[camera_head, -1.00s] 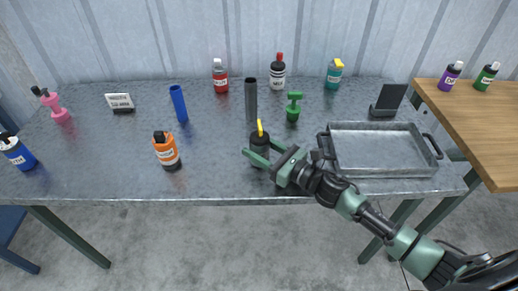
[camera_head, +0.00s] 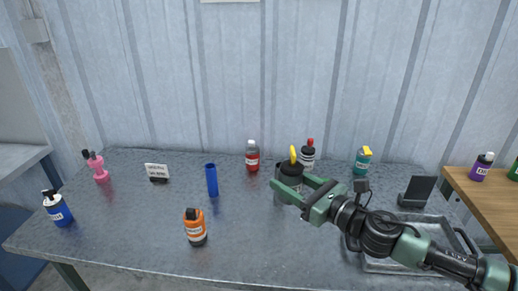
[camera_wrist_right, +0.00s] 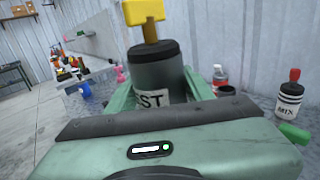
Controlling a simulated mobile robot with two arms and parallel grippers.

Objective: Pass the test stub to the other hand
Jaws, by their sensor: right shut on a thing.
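The test stub (camera_head: 290,172) is a dark grey cylinder with a black cap and a yellow top. In the right wrist view the stub (camera_wrist_right: 158,75) stands upright between the fingers, with a white label reading "ST" partly hidden. My right gripper (camera_head: 291,184) is shut on it and holds it above the table, in front of the back row of bottles. My left gripper is in neither view.
An orange bottle (camera_head: 195,228), a blue tube (camera_head: 212,180) and a red bottle (camera_head: 252,156) stand left of the stub. A metal tray (camera_head: 400,266) lies under my right arm. The table's middle front is clear.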

